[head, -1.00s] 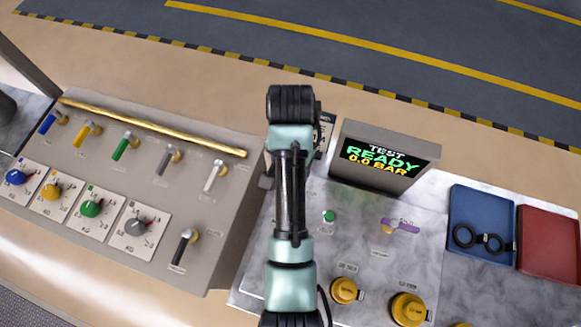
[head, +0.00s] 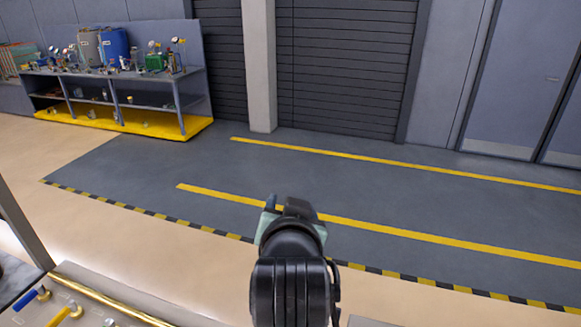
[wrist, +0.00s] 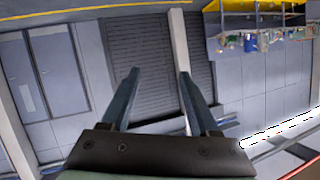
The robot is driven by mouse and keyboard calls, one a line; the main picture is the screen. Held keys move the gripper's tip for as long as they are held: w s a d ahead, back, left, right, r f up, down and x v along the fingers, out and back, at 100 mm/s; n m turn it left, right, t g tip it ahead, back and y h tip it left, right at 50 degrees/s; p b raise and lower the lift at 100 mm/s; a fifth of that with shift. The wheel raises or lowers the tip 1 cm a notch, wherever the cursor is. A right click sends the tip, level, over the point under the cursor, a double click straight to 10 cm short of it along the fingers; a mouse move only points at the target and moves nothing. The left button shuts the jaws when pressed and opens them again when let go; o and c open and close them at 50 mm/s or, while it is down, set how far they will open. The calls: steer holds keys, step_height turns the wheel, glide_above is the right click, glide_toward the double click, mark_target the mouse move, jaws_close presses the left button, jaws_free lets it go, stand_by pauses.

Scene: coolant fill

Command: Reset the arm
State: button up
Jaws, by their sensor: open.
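My gripper (wrist: 158,95) shows in the wrist view with its two dark fingers spread apart and nothing between them. The wrist view is upside down and faces the far wall with its shutters. In the head view my arm rises from the bottom middle, and its links hide most of the gripper. The control panel (head: 88,290) is only partly in view at the bottom left, with a blue lever (head: 27,299), a yellow lever (head: 64,314) and a brass rail (head: 105,297).
A workbench (head: 120,75) with drums and fittings stands at the far left on a yellow base. A white pillar (head: 260,65) and grey shutters (head: 345,70) are behind. The grey floor lane (head: 400,195) with yellow lines is clear.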

steer(key=s+r+n+t+b, duration=0.1)
steer(key=s+r+t, duration=0.25)
steer(key=r, duration=0.65)
steer(key=s+r+n+t+b, duration=0.1)
steer(key=s+r+t, duration=0.1)
steer(key=r+t, duration=0.5)
steer(key=s+r+n+t, duration=0.1)
steer(key=s+r+t, duration=0.2)
steer(key=s+r, duration=0.8)
step_height(320, 180, up, 2)
steer(key=shift+s+r+b, duration=0.25)
steer(key=shift+s+b, duration=0.15)
